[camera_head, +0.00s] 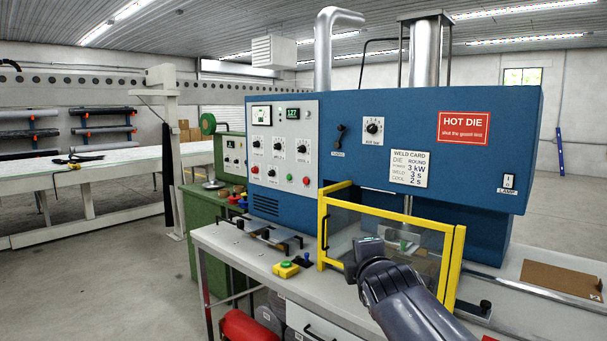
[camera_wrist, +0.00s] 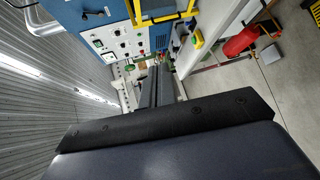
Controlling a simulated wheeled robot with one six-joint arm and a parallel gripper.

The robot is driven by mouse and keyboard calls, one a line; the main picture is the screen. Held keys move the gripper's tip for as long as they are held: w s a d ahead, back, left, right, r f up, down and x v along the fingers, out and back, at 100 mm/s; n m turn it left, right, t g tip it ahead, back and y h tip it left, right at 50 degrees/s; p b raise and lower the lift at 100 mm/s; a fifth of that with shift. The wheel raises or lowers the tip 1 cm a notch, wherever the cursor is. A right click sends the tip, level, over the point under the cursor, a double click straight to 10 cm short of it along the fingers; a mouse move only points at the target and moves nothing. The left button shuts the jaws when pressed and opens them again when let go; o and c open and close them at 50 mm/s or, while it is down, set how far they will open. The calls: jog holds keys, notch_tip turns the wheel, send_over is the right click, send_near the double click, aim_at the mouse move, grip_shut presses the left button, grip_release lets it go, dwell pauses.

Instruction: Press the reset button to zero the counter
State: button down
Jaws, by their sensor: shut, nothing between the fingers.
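The blue welder's grey control panel (camera_head: 284,146) carries a green-lit counter display (camera_head: 292,113) that seems to read 127. A small dark button (camera_head: 308,113) sits just right of the display. I cannot read which control is the reset. My gripper (camera_head: 368,247) is in front of the yellow guard, right of and below the panel, apart from it. In the wrist view my gripper (camera_wrist: 160,72) is shut and empty, and the panel (camera_wrist: 120,40) shows beyond it, turned sideways.
The yellow-framed guard (camera_head: 390,213) stands right beside my gripper. A yellow box with a green button (camera_head: 286,269) lies on the bench (camera_head: 235,248). A red HOT DIE sign (camera_head: 464,127) marks the welder. Open floor (camera_head: 100,285) lies to the left.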

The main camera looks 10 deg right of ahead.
jog(key=w+a+r+n+t+y+p, duration=0.1)
jog(key=w+a+r+n+t+y, duration=0.1)
jog(key=r+n, duration=0.8)
jog(key=w+a+r+n+t+y+p, duration=0.1)
jog(key=w+r+n+t+y, duration=0.3)
jog(key=r+n, duration=0.5)
notch_tip(320, 180, up, 8)
jog(key=shift+w+a+f+n+t+y, duration=0.15)
jog(key=shift+w+a+n+t+y, duration=0.25)
jog(key=shift+w+t, duration=0.8)
jog(key=shift+d, duration=0.15)
